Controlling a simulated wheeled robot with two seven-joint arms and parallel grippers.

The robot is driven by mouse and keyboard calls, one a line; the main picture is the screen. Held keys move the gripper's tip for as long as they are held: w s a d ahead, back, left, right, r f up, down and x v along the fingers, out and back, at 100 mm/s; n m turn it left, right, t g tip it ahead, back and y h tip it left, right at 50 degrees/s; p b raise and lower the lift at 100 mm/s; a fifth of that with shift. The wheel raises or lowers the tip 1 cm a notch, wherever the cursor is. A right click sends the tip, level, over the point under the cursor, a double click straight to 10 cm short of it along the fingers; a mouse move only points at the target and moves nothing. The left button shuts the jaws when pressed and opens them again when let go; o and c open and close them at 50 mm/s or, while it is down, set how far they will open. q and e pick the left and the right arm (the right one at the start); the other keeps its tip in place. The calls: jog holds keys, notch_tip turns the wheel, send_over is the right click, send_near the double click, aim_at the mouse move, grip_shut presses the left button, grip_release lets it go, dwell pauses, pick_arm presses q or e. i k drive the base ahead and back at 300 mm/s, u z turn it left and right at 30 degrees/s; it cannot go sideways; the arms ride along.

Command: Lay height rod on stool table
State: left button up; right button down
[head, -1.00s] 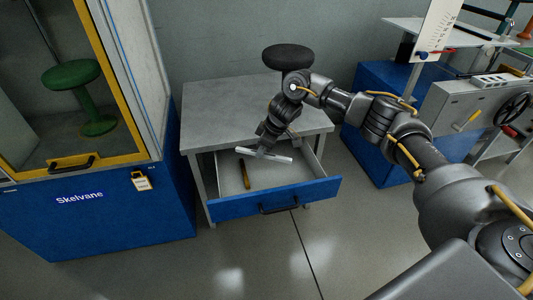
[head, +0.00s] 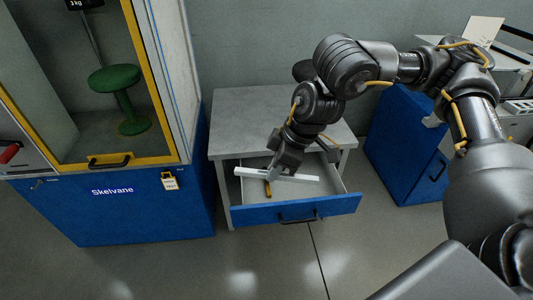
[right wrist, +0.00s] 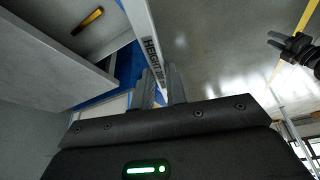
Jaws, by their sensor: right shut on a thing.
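The height rod (head: 298,178) is a long pale bar lying across my right gripper (head: 274,173), over the open drawer of the stool table. My right gripper is shut on the rod. In the right wrist view the rod (right wrist: 147,30), with dark lettering, runs up from between the fingers (right wrist: 160,88). The stool table (head: 240,115) has a bare grey top at the left. A dark stool seat (head: 300,70) at its back is mostly hidden by my arm. A dark shape (right wrist: 292,48), apparently my left gripper, shows at the right of the wrist view; its jaws are unclear.
The blue-fronted drawer (head: 250,215) is pulled out and holds a yellow-and-black tool (head: 267,188). A blue cabinet (head: 110,215) with a yellow-framed window and a green stool (head: 118,88) stands at left. Another blue cabinet (head: 400,140) stands at right. Floor in front is clear.

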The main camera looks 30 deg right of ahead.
aim_at(247, 128)
jog(key=u, duration=0.5)
jog(key=k, duration=1.15)
jog(key=z, duration=0.45)
jog(key=i, duration=1.65)
jog(key=u, duration=0.55)
